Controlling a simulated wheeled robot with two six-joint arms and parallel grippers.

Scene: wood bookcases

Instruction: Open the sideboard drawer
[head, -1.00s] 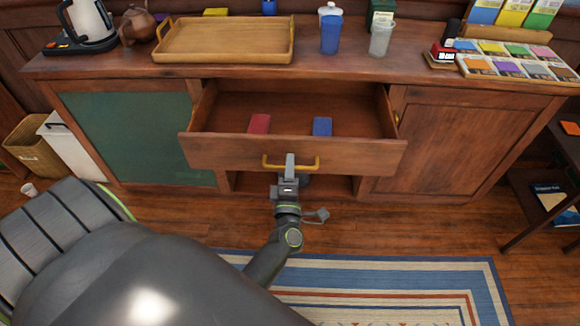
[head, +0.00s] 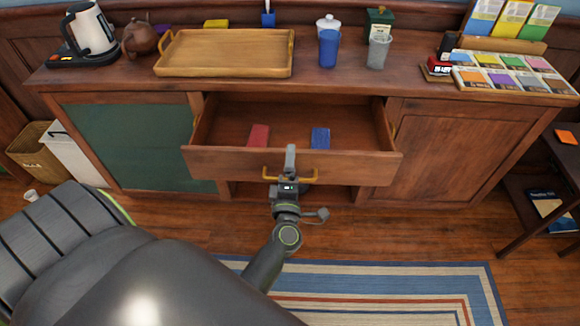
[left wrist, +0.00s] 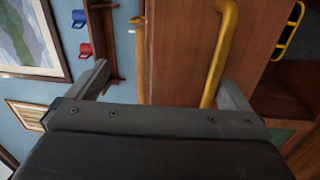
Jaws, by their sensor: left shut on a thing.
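The wooden sideboard drawer (head: 350,168) is pulled out, its inside showing. A red block (head: 259,135) and a blue block (head: 320,138) lie in it. A yellow bar handle (head: 306,179) is on its front. My left gripper (head: 290,165) is at the middle of this handle, shut on it, and one finger stands up in front of the drawer front. In the left wrist view the yellow handle (left wrist: 222,50) runs between the two fingers, nearer the right one. The gripper hides the handle's middle. My right gripper is not in view.
The sideboard top (head: 350,82) carries a wooden tray (head: 225,70), a kettle (head: 90,30), a blue cup (head: 329,48) and sample cards (head: 510,70). A striped rug (head: 400,285) lies on the floor. A dark side table (head: 525,190) stands at right.

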